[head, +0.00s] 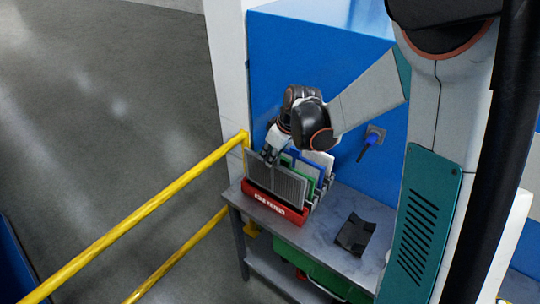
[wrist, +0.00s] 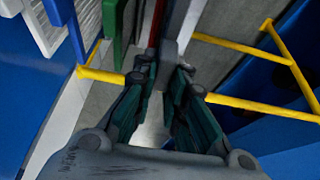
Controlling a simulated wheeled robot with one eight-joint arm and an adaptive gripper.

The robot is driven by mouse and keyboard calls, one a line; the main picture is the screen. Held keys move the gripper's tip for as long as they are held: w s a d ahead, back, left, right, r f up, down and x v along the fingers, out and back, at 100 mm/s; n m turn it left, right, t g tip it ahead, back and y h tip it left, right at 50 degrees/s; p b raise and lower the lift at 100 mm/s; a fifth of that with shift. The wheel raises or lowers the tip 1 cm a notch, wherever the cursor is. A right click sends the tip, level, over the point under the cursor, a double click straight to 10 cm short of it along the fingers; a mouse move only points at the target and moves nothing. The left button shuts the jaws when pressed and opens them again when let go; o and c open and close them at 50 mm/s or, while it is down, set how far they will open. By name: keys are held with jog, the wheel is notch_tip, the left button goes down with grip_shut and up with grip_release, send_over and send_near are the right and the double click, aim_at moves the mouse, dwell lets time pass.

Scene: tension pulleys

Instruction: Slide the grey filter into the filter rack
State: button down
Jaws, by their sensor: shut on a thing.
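The grey filter (head: 278,184) stands upright at the front of the filter rack (head: 274,204), which has a red front with a white label. My gripper (head: 268,156) is above the filter and shut on its top edge, near the left corner. In the wrist view my gripper (wrist: 167,72) has the grey filter's edge (wrist: 177,28) between its fingertips. The filter's lower edge meets the red front; I cannot tell how deep it sits. Behind it stand a green filter (head: 308,170), a blue-framed one and a white one (head: 319,158).
The rack stands on a grey table (head: 325,213). A black object (head: 355,233) lies to its right. Yellow rails (head: 150,205) run at the left.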

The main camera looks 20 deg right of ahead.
aim_at(270, 169)
jog(key=shift+f, duration=0.2)
dwell(0.3)
jog(key=shift+f+b, duration=1.55)
jog(key=shift+b, duration=0.05)
jog(key=shift+f, duration=0.15)
dwell(0.3)
jog(key=shift+f+b, duration=1.3)
jog(key=c, duration=1.5)
grip_release()
jog(key=shift+c, duration=0.2)
jog(key=shift+r, duration=0.15)
jog(key=v, duration=1.2)
